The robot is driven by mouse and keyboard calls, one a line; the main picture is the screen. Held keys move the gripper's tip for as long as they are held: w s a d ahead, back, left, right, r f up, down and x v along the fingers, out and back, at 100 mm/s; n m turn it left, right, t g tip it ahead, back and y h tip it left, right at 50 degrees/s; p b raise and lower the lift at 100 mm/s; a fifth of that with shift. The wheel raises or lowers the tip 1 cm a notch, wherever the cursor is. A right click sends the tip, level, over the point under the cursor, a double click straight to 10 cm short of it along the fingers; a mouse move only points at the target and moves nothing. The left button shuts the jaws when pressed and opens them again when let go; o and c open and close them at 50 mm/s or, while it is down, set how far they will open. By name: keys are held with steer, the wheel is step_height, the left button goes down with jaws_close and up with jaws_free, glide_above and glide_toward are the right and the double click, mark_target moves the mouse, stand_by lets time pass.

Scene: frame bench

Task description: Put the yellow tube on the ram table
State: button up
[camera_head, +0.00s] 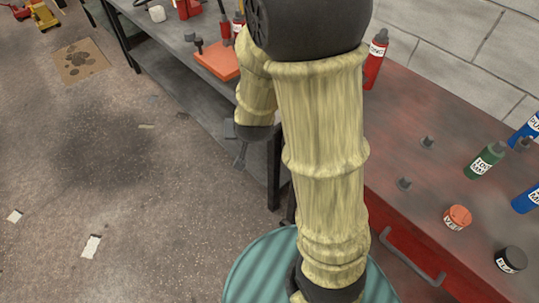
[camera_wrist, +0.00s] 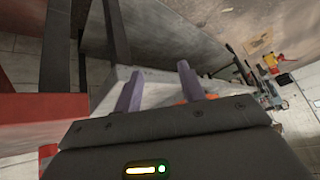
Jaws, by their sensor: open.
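I cannot make out the yellow tube in either view. I cannot identify the ram table for certain either; my own arm hides part of the bench in the head view. My gripper (camera_head: 240,154) hangs just off the bench's front edge, above the floor. In the wrist view its two fingers (camera_wrist: 160,88) stand apart with nothing visibly held between them. Small yellow-and-red equipment (camera_head: 42,16) stands on the floor at the far left; it is too small to tell its parts.
The workbench (camera_head: 400,158) runs along the wall.

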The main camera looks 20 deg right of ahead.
steer(key=s+d+r+n+g, duration=0.2)
steer(key=s+r+n+g, duration=0.1)
steer(key=s, duration=0.8)
steer(key=shift+s+d+n+g+y, duration=0.2)
steer(key=shift+s+n+g+y, duration=0.15)
steer(key=shift+g, duration=0.45)
steer(key=w+p+v, duration=0.2)
steer(key=p+v, duration=1)
steer(key=w+r+p+v, duration=0.1)
steer(key=w+p+v, duration=0.2)
steer(key=p+v, duration=1)
steer(key=shift+w+p, duration=0.3)
steer(key=shift+w, duration=0.05)
steer(key=shift+a+r, duration=0.1)
